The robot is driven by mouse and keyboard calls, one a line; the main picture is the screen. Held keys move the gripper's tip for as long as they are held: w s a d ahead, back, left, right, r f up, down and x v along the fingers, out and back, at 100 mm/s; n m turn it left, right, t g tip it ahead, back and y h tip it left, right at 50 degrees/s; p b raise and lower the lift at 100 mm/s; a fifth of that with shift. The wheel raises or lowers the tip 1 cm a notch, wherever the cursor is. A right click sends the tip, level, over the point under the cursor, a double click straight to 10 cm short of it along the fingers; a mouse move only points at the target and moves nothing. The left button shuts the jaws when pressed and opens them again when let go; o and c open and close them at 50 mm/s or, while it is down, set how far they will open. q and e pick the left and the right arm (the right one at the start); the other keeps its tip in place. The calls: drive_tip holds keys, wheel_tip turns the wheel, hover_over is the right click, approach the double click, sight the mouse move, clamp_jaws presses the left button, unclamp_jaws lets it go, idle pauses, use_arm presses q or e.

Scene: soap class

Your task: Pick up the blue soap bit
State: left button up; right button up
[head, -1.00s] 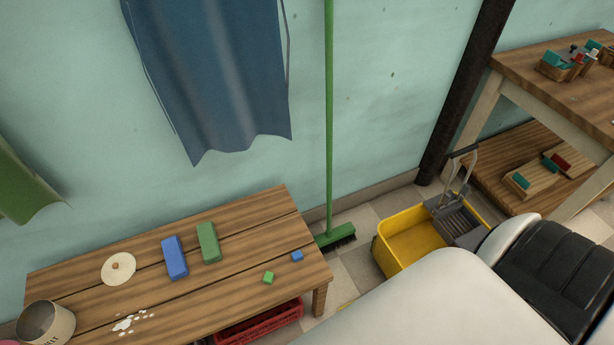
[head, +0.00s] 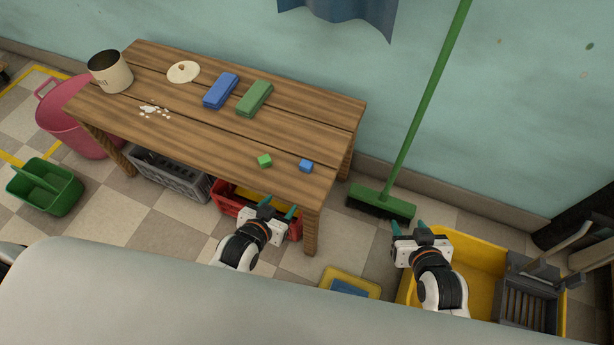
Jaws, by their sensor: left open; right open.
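The blue soap bit (head: 306,166) is a small blue block on the wooden table (head: 200,134), close to its right front corner. A small green bit (head: 264,161) lies just left of it. My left gripper (head: 279,209) is open and empty, in front of the table edge and below-left of the blue bit in the picture. My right gripper (head: 408,229) is open and empty, to the right of the table, by the yellow mop bucket.
A long blue bar (head: 221,91) and a green bar (head: 255,98) lie farther back on the table, with a lid (head: 183,72), white crumbs and a pot (head: 110,71). A green broom (head: 382,201) and yellow bucket (head: 468,250) stand right. A red crate (head: 228,203) sits below.

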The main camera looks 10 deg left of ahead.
sight(308, 161)
use_arm(q)
drive_tip(key=w+t+b, duration=0.1)
drive_tip(key=w+d+t+b, duration=0.1)
drive_tip(key=b, duration=0.1)
drive_tip(key=w+d+r+t+b, duration=0.1)
drive_tip(key=w+t+b, duration=0.1)
drive_tip(key=shift+d+h, duration=0.15)
drive_tip(key=shift+h, duration=0.25)
drive_tip(key=b+x, duration=0.1)
drive_tip(key=x, duration=0.2)
drive_tip(key=b+x, duration=0.1)
drive_tip(key=x, duration=0.2)
drive_tip(key=shift+w+r, duration=0.1)
drive_tip(key=shift+r, duration=0.1)
drive_tip(key=shift+w+d+b, duration=0.2)
drive_tip(key=shift+w+b, duration=0.25)
drive_tip(key=shift+w, duration=0.25)
drive_tip(key=b+x, duration=0.1)
drive_tip(key=x, duration=0.2)
drive_tip(key=shift+w+r+b, duration=0.15)
drive_tip(key=shift+w+b, duration=0.25)
drive_tip(key=shift+w, duration=0.3)
use_arm(e)
wheel_tip(308, 161, up, 26)
drive_tip(key=s+a+t+y, duration=0.2)
drive_tip(key=t+y, duration=0.2)
drive_tip(key=t, duration=1.1)
drive_tip(key=shift+s+a+n+y, duration=0.15)
drive_tip(key=shift+s+n+y, duration=0.15)
drive_tip(key=shift+y, duration=0.1)
